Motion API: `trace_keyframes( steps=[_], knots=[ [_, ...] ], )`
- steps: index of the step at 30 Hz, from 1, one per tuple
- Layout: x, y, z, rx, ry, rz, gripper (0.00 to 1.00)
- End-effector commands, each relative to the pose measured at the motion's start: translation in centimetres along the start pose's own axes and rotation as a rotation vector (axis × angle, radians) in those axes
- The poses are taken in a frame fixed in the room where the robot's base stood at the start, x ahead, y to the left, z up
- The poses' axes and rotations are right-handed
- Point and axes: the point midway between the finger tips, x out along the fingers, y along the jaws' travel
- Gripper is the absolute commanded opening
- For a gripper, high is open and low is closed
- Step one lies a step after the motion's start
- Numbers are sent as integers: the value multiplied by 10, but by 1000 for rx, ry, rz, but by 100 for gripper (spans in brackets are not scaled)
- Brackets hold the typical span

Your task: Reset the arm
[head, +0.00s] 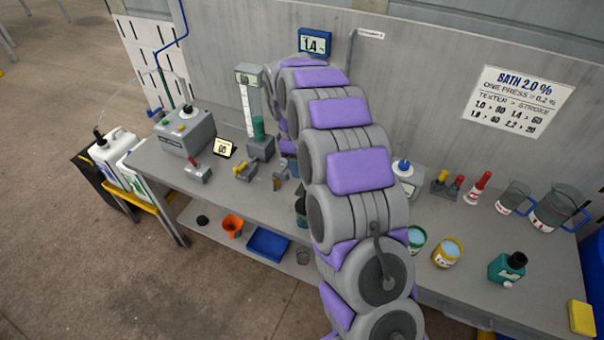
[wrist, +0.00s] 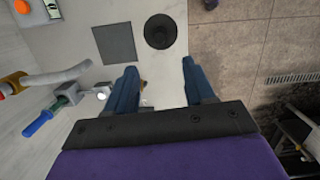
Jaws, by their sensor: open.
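My arm (head: 358,168), grey with purple pads, rises from the bottom of the head view and reaches over the bench toward the back wall. Its far end bends down beyond the upper links, and my gripper cannot be made out there. In the wrist view my gripper (wrist: 162,85) has two blue fingers spread wide apart, with nothing between them. Beyond the fingertips lie a dark round piece (wrist: 160,31) and a grey square (wrist: 115,44) on a pale surface.
The grey bench (head: 400,222) runs across the head view. A grey pump box (head: 185,132), a small display (head: 224,148) and valves stand left of my arm. Open floor (head: 90,260) lies front left.

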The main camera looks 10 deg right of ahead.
Motion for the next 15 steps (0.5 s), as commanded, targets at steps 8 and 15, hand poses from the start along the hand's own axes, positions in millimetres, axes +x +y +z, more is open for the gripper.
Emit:
trace_keyframes(
  steps=[8, 15],
  knots=[
    [-16, 1, -1, 0, 2, 2, 54],
    [-15, 0, 0, 1, 1, 1, 54]
  ],
)
